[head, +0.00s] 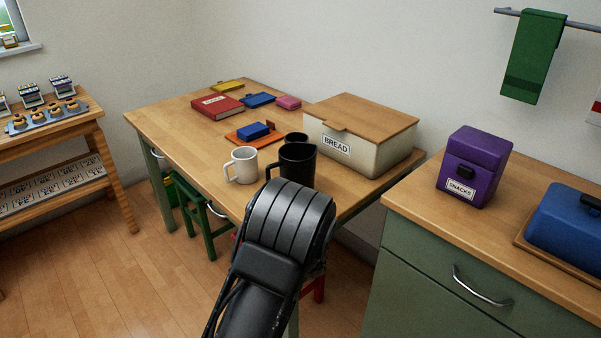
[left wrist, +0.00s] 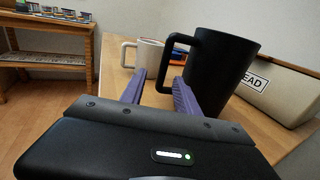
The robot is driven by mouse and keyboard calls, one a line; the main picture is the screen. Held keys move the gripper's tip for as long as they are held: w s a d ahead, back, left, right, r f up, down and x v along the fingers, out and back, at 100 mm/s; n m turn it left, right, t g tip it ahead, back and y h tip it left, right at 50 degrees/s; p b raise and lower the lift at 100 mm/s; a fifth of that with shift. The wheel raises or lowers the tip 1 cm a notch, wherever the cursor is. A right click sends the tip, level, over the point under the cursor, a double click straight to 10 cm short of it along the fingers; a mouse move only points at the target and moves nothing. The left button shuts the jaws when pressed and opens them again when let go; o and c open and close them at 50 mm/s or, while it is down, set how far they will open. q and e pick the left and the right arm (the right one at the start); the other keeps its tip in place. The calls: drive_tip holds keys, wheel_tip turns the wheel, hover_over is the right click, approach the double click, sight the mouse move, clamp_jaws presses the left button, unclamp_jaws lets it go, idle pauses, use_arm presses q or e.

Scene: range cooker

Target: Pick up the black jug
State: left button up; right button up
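The black jug (head: 298,163) stands upright near the front edge of the wooden table, beside a white mug (head: 243,166). In the left wrist view the jug (left wrist: 226,70) is close ahead, with its handle toward my left gripper (left wrist: 160,77). The two purple fingers are apart, and the lower part of the handle appears between or just beyond their tips. I cannot tell whether they touch it. In the head view my dark left arm hides the gripper and part of the jug's base. My right gripper is not in view.
A counter with a purple snacks box (head: 472,165) stands at right.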

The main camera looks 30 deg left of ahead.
use_arm(q)
drive_tip(key=shift+s, duration=0.1)
drive_tip(key=shift+x, duration=1.3)
drive_tip(key=shift+w+x, duration=0.2)
drive_tip(key=shift+x, duration=2.45)
drive_tip(key=shift+d+r, duration=0.1)
drive_tip(key=shift+d, duration=0.1)
clamp_jaws()
